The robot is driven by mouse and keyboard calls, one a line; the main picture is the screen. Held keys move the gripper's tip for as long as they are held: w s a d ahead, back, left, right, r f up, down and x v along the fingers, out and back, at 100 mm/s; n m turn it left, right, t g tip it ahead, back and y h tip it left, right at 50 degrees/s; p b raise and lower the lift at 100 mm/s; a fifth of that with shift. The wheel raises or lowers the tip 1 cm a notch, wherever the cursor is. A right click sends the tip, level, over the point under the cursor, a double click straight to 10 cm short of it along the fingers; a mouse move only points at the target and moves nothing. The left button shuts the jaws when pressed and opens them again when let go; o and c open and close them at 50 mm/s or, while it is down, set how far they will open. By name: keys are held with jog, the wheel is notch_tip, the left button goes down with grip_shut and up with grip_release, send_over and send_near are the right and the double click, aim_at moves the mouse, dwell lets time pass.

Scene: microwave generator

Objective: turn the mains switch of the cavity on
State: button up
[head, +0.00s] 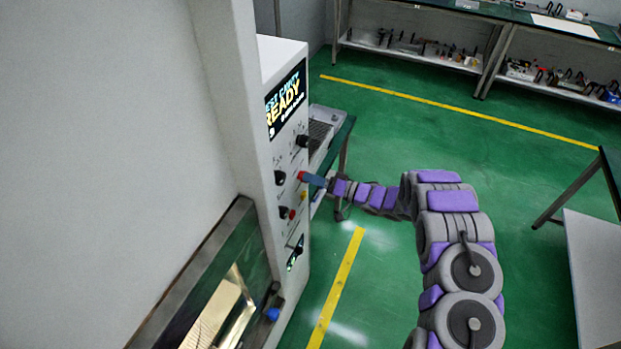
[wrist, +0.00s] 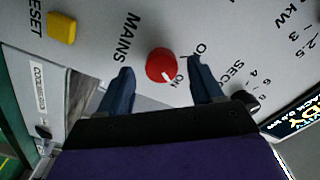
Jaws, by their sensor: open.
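The mains switch is a round red knob (wrist: 161,65) beside the word MAINS on the light grey panel in the wrist view. Its white pointer mark faces the lower right, near a small label that seems to read ON; another label is partly covered by a finger. My gripper (wrist: 160,82) is open, its two dark blue fingers on either side of the knob, with gaps showing between fingers and knob. In the head view my gripper (head: 313,179) is at the front panel of the white cabinet (head: 282,150), and a bit of red shows at its tip.
A yellow RESET button (wrist: 62,27) is left of the knob in the wrist view; a black knob (wrist: 246,100) is to the right. The display (head: 286,97) shows READY. A door with a window (head: 215,300) is at lower left.

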jog(key=b+v, duration=0.1)
jog(key=v, duration=1.5)
jog(key=shift+w+d, duration=0.15)
jog(key=w+d+r+m+t+h+b, duration=0.1)
jog(key=w+d+r+t+h+b, duration=0.4)
jog(key=w+d+h, duration=0.65)
jog(key=s+d+r+m+g+h+b, duration=0.2)
jog(key=s+d+r+m+h, duration=0.2)
jog(key=s+d+r+h, duration=0.6)
jog(key=s+a+f+g+y+b, duration=0.1)
jog(key=s+a, duration=0.5)
jog(key=s, duration=0.9)
jog(key=s+a+f+n+g+y+b, duration=0.1)
jog(key=s+a+g, duration=0.5)
jog(key=s, duration=0.9)
jog(key=s+a+f+g+y+b, duration=0.2)
jog(key=s+a, duration=0.5)
jog(key=s, duration=0.8)
notch_tip(320, 180, down, 2)
jog(key=shift+s+f+g+b, duration=0.15)
jog(key=shift+s+g+b, duration=0.25)
jog(key=shift+g+b, duration=0.5)
